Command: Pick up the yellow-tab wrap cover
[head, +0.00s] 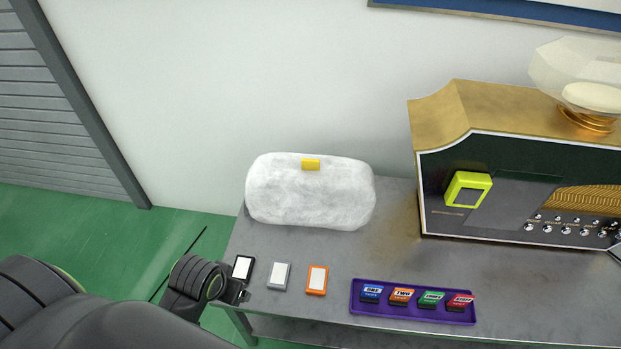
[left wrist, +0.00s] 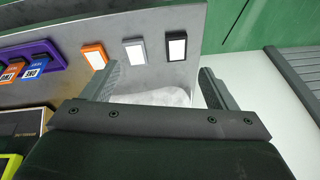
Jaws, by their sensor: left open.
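The wrap cover (head: 310,195) is a white, puffy, rounded pouch on the left back part of the grey table, against the wall. Its yellow tab (head: 310,164) sits at the middle of its top edge. My left gripper (left wrist: 157,78) is open and empty, its two fingers wide apart in the left wrist view. A pale part of the cover (left wrist: 160,97) shows low between the fingers, mostly hidden by the gripper body. In the head view my left arm reaches the table's front left corner, apart from the cover. My right gripper is not in view.
Black (head: 243,268), grey (head: 279,276) and orange (head: 317,280) framed cards lie in front of the cover. A purple tray (head: 358,309) holds several coloured blocks. A gold and green machine (head: 470,150) stands at the right. The grey table (head: 390,250) is bare between them.

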